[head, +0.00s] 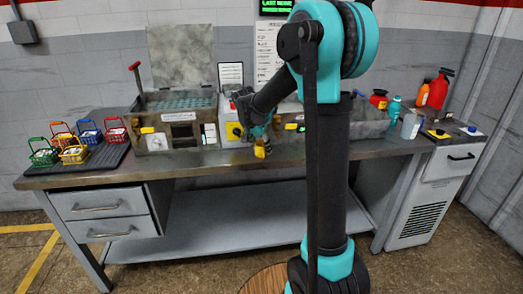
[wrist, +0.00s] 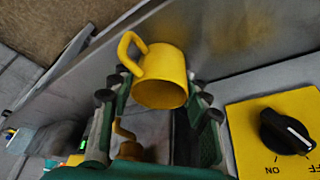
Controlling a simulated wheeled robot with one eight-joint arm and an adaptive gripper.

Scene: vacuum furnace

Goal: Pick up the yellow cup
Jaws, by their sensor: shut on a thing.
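The yellow cup (head: 260,151) is at my gripper's tip near the front edge of the bench in the head view. In the wrist view the yellow cup (wrist: 165,78) sits between the two green fingers, its handle toward the upper left. My gripper (head: 257,138) points down at the bench; in the wrist view my gripper (wrist: 157,100) is shut on the cup from both sides. I cannot tell for sure whether the cup is clear of the bench top.
A yellow switch panel (wrist: 275,125) with a black knob is close to the right of the fingers. Small coloured baskets (head: 74,154) stand on a dark mat at the left. A grey furnace box (head: 180,130) stands behind. Bottles (head: 394,106) are at the right.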

